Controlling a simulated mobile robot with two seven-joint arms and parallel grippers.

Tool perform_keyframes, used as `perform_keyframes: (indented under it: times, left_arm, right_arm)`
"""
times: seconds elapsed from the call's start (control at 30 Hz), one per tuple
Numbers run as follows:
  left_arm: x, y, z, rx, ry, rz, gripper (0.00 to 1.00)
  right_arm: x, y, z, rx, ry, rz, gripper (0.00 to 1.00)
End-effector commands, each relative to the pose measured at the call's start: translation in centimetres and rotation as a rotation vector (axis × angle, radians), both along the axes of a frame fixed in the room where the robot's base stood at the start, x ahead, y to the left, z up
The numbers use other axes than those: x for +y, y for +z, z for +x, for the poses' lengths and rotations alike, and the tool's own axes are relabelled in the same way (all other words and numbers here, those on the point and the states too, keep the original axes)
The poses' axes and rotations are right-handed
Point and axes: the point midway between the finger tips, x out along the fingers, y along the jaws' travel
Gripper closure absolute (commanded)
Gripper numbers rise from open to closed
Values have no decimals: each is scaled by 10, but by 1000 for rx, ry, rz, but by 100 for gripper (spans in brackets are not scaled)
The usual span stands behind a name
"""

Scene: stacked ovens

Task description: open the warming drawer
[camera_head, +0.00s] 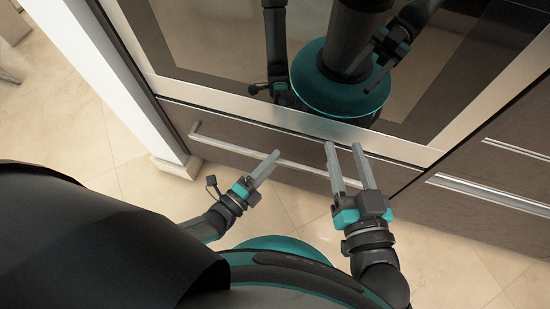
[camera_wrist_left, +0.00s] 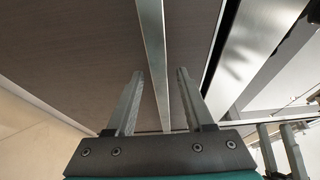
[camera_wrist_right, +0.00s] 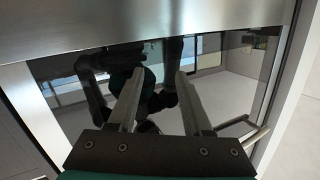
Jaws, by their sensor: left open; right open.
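The warming drawer (camera_head: 240,133) is the dark brown front under the oven, and it looks flush with the frame. Its long metal handle bar (camera_head: 222,143) runs across it. My left gripper (camera_head: 272,157) is open at the handle. In the left wrist view the bar (camera_wrist_left: 155,50) passes between the two spread fingers (camera_wrist_left: 160,75), with a visible gap on each side. My right gripper (camera_head: 348,150) is open and empty, in front of the lower oven edge near the right part of the drawer. The right wrist view shows its spread fingers (camera_wrist_right: 159,75) before the oven glass.
The oven door (camera_head: 215,40) above has dark glass that reflects my body. Another drawer with a metal handle (camera_head: 490,193) is at the right. A white cabinet side panel (camera_head: 95,70) stands at the left. Tiled floor (camera_head: 150,200) lies in front of the drawer.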

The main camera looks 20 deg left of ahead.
Motion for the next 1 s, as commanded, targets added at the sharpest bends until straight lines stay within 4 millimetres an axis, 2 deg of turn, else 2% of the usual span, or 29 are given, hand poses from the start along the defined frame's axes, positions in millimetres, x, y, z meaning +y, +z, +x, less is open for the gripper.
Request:
perform_keyframes:
  times: [0.2, 0.53, 1.0]
  left_arm:
    - [-6, 0, 13, 0, 0, 1, 48]
    - [-7, 0, 15, 0, 0, 0, 48]
    - [-6, 0, 14, 0, 0, 0, 99]
  right_arm:
    - [2, 3, -4, -47, -3, 32, 50]
    - [2, 5, -4, -56, -5, 38, 50]
    - [2, 5, -4, -55, -4, 37, 50]
